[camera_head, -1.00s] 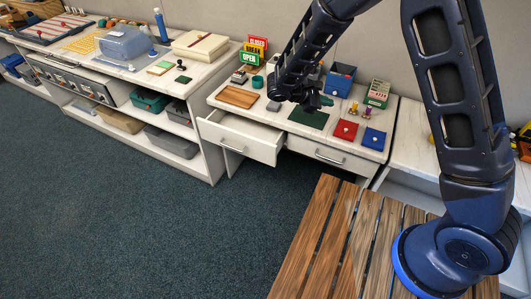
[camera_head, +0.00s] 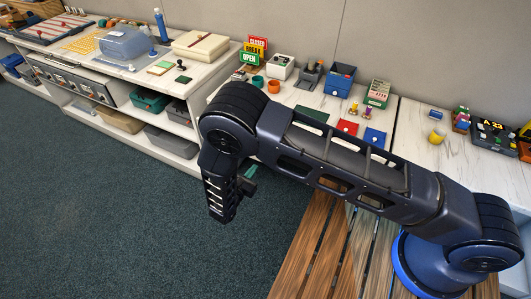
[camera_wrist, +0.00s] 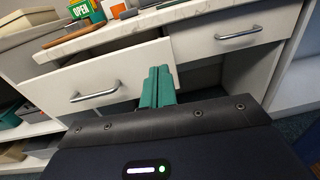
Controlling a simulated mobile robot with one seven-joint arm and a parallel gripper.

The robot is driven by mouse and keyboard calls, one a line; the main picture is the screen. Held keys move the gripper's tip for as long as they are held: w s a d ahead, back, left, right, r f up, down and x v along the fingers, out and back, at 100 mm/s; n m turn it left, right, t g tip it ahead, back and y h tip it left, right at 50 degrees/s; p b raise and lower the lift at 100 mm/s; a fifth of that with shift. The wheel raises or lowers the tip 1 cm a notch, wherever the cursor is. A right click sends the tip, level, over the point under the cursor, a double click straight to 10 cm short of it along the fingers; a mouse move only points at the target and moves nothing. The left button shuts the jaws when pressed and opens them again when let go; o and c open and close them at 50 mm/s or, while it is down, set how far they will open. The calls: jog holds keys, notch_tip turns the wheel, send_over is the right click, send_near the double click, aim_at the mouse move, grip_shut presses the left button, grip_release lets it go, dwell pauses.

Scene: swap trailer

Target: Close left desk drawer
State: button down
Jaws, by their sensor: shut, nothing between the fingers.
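The left desk drawer (camera_wrist: 117,72) is white with a metal bar handle and stands pulled out from the desk in the wrist view. My gripper (camera_wrist: 158,75) has green fingers pressed together, with nothing between them. Its fingertips are in front of the right end of the drawer front, to the right of the handle. I cannot tell whether they touch it. In the head view my arm hides the drawer, and only a bit of the green fingers (camera_head: 250,171) shows beside the wrist.
The right desk drawer (camera_wrist: 245,38) looks shut. The white desktop (camera_head: 292,97) holds signs, bins and small items. A shelf unit (camera_head: 191,133) stands to the left. A slatted wooden surface (camera_head: 322,245) is below my arm. The carpet in front is clear.

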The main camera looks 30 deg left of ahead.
jog(key=w+f+y, duration=0.1)
jog(key=w, duration=1.1)
jog(key=shift+w+a+f+n, duration=0.2)
jog(key=shift+f+n, duration=0.05)
jog(key=shift+n, duration=0.15)
jog(key=shift+w, duration=0.1)
jog(key=w, duration=1.5)
jog(key=shift+d+r, duration=0.1)
jog(key=shift+r, duration=0.05)
jog(key=s, duration=1.5)
